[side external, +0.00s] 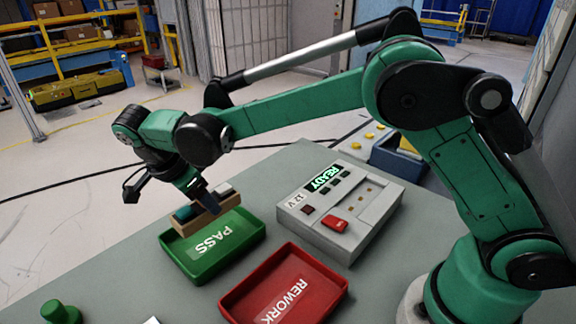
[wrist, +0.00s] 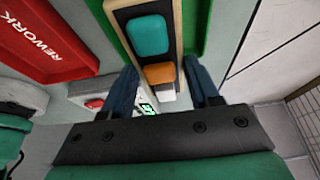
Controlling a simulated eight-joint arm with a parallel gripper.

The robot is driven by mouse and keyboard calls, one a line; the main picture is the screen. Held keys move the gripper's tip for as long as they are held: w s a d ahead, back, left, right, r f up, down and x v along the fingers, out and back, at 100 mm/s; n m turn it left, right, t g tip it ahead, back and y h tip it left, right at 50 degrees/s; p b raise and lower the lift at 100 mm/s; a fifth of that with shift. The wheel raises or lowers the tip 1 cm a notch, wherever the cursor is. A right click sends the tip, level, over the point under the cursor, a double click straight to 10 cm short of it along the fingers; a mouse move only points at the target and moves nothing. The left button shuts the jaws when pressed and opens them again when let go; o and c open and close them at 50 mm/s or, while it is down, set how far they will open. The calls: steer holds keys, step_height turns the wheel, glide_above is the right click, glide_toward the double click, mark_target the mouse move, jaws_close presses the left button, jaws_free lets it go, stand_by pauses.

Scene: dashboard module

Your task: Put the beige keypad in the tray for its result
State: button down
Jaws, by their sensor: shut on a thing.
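The beige keypad (side external: 190,226) has teal, orange and white keys. My gripper (side external: 206,202) is shut on it at the far left edge of the green PASS tray (side external: 229,254). In the wrist view the fingers (wrist: 163,86) sit either side of the keypad (wrist: 176,45) near its orange and white keys, with green tray walls (wrist: 201,28) on both sides. I cannot tell whether the keypad touches the tray. The red REWORK tray (side external: 300,276) is empty and also shows in the wrist view (wrist: 42,42).
A grey tester (side external: 352,225) with a green READY display (side external: 323,178), a 12 V label and a red switch (side external: 335,224) stands right of the PASS tray. A blue bin (side external: 395,160) is behind it. A green knob (side external: 60,312) is at the near left.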

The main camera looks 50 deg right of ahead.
steer(key=shift+f, duration=3.05)
steer(key=shift+f, duration=0.1)
steer(key=shift+c, duration=1.1)
jaws_free()
